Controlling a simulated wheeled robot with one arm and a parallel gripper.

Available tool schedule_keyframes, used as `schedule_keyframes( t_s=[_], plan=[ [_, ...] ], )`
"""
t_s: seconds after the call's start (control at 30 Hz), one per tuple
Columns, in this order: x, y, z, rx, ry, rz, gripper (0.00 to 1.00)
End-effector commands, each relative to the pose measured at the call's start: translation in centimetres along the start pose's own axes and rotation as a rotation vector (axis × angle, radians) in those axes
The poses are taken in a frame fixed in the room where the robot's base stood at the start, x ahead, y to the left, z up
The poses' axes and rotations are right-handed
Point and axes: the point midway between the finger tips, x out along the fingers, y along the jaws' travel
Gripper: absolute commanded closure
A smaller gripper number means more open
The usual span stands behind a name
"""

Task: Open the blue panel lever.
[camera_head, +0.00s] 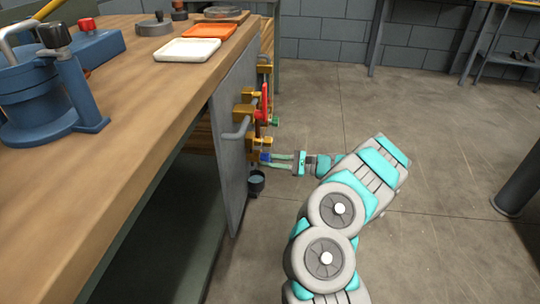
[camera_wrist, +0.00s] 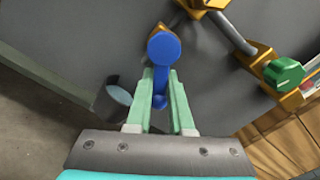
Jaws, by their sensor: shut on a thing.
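The blue panel lever (camera_wrist: 163,48) shows in the wrist view with a round blue end and a narrow shaft running down between my fingers. In the head view only a small blue part of the lever (camera_head: 265,157) shows, low on the grey panel's (camera_head: 230,150) right face. My gripper (camera_wrist: 161,88) is shut on the lever's shaft, one pale green finger on each side. In the head view my gripper (camera_head: 272,157) reaches the panel from the right. The lever's pivot is partly hidden.
Brass pipe fittings (camera_head: 245,109), a red lever (camera_head: 264,102) and a green knob (camera_wrist: 284,73) sit near the blue lever. A dark cup (camera_head: 256,183) is below. The workbench (camera_head: 150,110) is left of the panel. Open floor (camera_head: 440,140) lies to the right.

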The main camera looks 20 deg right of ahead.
Motion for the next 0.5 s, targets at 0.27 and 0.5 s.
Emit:
schedule_keyframes(
  t_s=[0.27, 0.5],
  plan=[
    [0.0, 1.0, 0.3, 0.256, 0.002, 0.003, 1.00],
    [0.0, 1.7, 0.5, 0.431, 0.002, 0.003, 1.00]
  ],
)
